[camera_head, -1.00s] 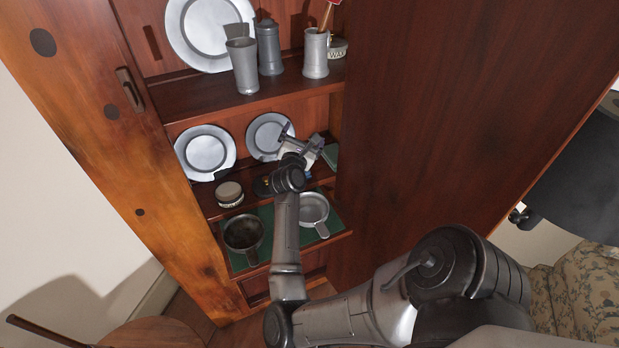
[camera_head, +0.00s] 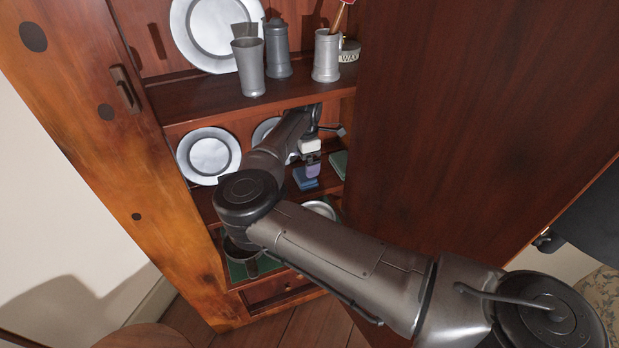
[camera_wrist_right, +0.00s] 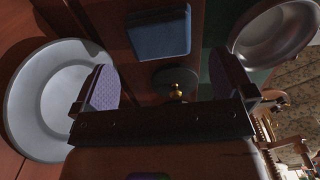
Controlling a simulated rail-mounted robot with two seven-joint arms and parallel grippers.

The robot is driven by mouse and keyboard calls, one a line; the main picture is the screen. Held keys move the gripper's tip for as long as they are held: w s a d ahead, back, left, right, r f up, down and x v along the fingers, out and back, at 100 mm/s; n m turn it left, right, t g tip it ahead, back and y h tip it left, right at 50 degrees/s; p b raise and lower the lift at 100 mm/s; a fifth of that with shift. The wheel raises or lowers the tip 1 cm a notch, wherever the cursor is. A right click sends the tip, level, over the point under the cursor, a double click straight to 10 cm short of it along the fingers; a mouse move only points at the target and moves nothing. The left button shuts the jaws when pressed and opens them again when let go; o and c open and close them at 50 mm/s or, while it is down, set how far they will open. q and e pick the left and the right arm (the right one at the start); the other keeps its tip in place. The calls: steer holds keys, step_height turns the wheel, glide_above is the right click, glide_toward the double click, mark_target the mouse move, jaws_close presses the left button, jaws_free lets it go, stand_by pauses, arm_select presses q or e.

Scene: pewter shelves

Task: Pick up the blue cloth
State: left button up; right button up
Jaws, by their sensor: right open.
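The blue cloth (camera_head: 303,180) lies folded on the middle shelf of the cabinet, in front of the small plates. In the right wrist view it shows as a flat blue square (camera_wrist_right: 160,36) beyond the fingertips. My right gripper (camera_head: 313,168) is inside the shelf bay, just above and beside the cloth, partly hidden by its arm. In the wrist view its two purple-padded fingers (camera_wrist_right: 165,82) stand wide apart, with nothing between them touching. The gripper is open and empty. My left gripper is not in view.
A dark round object with a brass knob (camera_wrist_right: 176,82) is near the cloth.

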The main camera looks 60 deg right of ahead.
step_height(320, 180, down, 6)
steer(key=shift+f+b, duration=0.25)
steer(key=shift+b, duration=0.85)
steer(key=shift+c, duration=0.4)
steer(key=shift+c, duration=0.7)
steer(key=c, duration=0.5)
steer(key=shift+r, duration=0.15)
